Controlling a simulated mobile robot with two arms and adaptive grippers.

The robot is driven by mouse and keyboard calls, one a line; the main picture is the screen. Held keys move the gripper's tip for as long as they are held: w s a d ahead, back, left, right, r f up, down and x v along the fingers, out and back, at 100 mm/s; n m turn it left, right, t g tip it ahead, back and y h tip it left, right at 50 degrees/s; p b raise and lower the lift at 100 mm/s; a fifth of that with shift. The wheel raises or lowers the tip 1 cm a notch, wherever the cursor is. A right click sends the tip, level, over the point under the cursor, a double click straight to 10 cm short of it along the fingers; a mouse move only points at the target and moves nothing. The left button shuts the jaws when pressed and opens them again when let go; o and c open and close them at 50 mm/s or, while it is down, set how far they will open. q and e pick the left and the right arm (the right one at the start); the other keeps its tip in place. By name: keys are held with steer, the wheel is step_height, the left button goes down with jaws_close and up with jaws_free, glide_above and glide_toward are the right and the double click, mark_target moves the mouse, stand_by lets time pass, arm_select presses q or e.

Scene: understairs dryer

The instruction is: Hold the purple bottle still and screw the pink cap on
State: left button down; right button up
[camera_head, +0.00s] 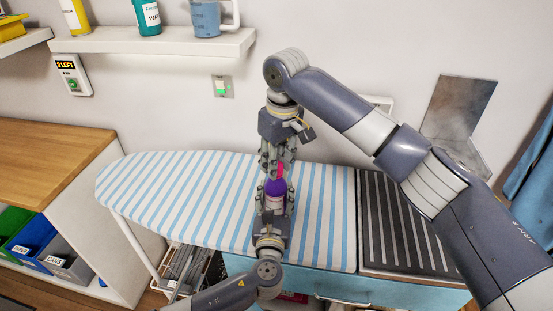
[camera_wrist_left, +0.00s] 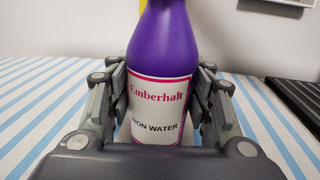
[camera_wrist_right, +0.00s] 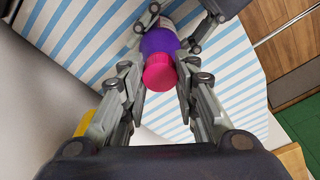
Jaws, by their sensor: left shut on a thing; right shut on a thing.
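The purple bottle (camera_head: 276,187) stands upright on the striped ironing board. Its white label reads "Emberhalt" and "Iron Water" in the left wrist view (camera_wrist_left: 162,40). My left gripper (camera_head: 274,190) is shut around the labelled body from the near side. The pink cap (camera_head: 281,168) is at the bottle's top; it also shows in the right wrist view (camera_wrist_right: 160,72), directly over the purple shoulder. My right gripper (camera_head: 276,165) comes down from above and is shut on the cap. The neck is hidden by the cap, so I cannot tell how the two meet.
The striped ironing board (camera_head: 150,185) is otherwise clear around the bottle. A dark ribbed panel (camera_head: 400,225) lies to its right.

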steer(key=m, duration=0.5)
steer(key=shift+a, duration=0.15)
steer(key=m+h, duration=0.1)
steer(key=m, duration=0.7)
steer(key=shift+a, duration=0.1)
steer(key=m, duration=0.6)
steer(key=shift+m+h, duration=0.3)
steer(key=shift+h, duration=0.1)
steer(key=m, duration=0.4)
steer(key=shift+w+g, duration=0.1)
steer(key=shift+g, duration=0.3)
steer(key=m, duration=0.8)
steer(key=shift+w+g, duration=0.1)
steer(key=shift+g, duration=0.3)
steer(key=m, duration=0.4)
